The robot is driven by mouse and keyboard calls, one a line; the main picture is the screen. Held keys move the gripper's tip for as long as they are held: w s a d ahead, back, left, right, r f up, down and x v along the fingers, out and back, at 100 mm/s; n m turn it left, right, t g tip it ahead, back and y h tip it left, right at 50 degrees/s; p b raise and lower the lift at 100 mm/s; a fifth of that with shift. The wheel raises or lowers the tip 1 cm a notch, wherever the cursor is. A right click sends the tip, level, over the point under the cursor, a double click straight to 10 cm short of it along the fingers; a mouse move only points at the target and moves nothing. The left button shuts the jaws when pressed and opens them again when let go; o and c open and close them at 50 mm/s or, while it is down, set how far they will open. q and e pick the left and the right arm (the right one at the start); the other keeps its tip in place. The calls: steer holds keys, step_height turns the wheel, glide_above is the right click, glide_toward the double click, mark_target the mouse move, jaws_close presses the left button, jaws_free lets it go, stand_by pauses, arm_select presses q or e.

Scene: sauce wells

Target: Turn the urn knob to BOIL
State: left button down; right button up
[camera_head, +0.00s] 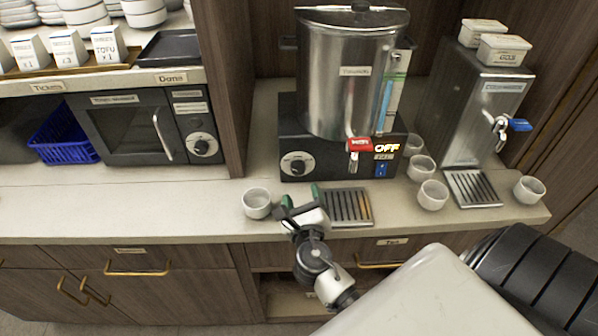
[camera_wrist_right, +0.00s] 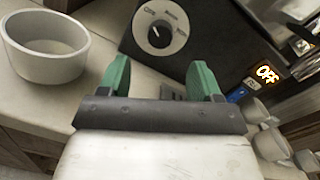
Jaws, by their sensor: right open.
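The steel urn (camera_head: 350,75) stands on a black base (camera_head: 330,165) on the counter. Its knob (camera_head: 297,164) is a dark dial on a light marked plate at the base's left front. The knob also shows in the right wrist view (camera_wrist_right: 160,33), with its pointer towards the left; the marks around it are too small to read surely. A lit display (camera_head: 387,148) on the base reads OFF. My right gripper (camera_head: 301,195) is open and empty, in front of and below the knob, apart from it. Its green fingers also show in the right wrist view (camera_wrist_right: 162,78). My left gripper is not seen.
A white cup (camera_head: 257,203) stands just left of my right gripper, and a drip grille (camera_head: 348,207) lies to its right. A red tap (camera_head: 359,145) juts from the urn. Several cups stand farther right, near the other steel dispenser (camera_head: 470,110).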

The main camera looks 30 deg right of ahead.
mark_target(299, 171)
steer(key=x, duration=0.7)
steer(key=shift+w+d+p, duration=0.2)
steer(key=shift+w+p, duration=0.1)
steer(key=shift+p, duration=0.05)
steer(key=shift+c, duration=0.4)
steer(key=c, duration=0.8)
steer(key=shift+c, duration=0.2)
